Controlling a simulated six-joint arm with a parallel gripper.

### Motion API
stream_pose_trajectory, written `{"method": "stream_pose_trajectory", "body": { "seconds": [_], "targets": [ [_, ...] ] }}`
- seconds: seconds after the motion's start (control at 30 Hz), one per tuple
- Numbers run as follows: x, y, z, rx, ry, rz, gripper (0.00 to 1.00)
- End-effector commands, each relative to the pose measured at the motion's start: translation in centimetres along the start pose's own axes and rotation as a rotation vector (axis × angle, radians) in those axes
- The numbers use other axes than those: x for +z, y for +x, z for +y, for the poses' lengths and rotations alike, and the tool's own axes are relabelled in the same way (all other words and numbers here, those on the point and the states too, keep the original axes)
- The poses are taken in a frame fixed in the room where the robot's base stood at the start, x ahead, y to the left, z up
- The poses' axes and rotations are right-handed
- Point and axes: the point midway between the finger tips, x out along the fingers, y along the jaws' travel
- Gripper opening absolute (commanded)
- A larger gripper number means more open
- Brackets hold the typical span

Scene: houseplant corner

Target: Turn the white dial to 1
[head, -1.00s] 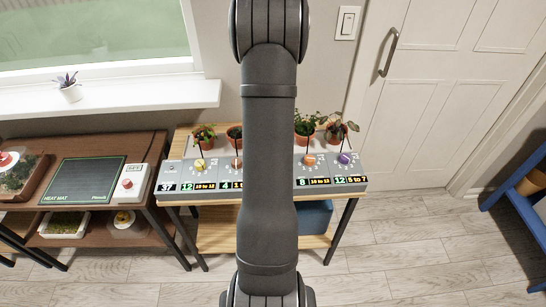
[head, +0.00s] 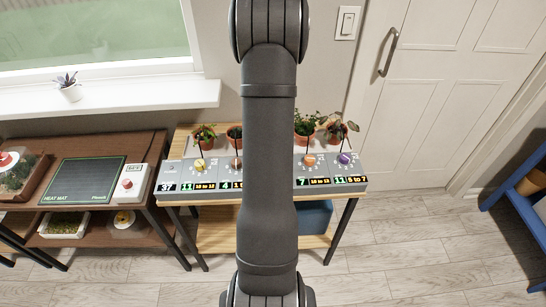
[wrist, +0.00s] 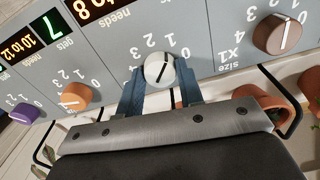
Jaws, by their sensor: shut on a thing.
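The white dial (wrist: 159,69) sits on the grey control panel in the wrist view, with the numerals 0 to 4 printed around it. Its dark pointer line slants up and slightly right, roughly towards the 1. My gripper (wrist: 161,80) is shut on the white dial, one blue finger on each side. In the head view my arm hides the dial and the gripper. The panel (head: 177,174) shows on both sides of the arm.
An orange dial (wrist: 76,97) and a purple dial (wrist: 24,113) are left of the white dial; a brown dial (wrist: 277,34) is right. Potted plants (head: 305,122) stand behind the panel. A heat mat (head: 86,180) lies on the left table.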

Motion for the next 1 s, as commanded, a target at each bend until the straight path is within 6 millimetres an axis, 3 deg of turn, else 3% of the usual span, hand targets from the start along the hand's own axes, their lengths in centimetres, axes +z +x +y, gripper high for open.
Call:
{"method": "stream_pose_trajectory", "body": {
  "seconds": [0.37, 0.4, 0.5, 0.83, 1.0],
  "targets": [
    [-0.1, -0.1, 0.0, 0.000, -0.004, 0.003, 0.11],
    [-0.1, -0.1, 0.0, 0.000, -0.004, 0.003, 0.40],
    [-0.1, -0.1, 0.0, 0.000, -0.003, 0.002, 0.56],
    [-0.1, -0.3, 0.0, 0.000, -0.003, 0.002, 0.56],
    [-0.1, -2.4, 0.0, 0.000, -0.003, 0.005, 0.56]
  ]
}}
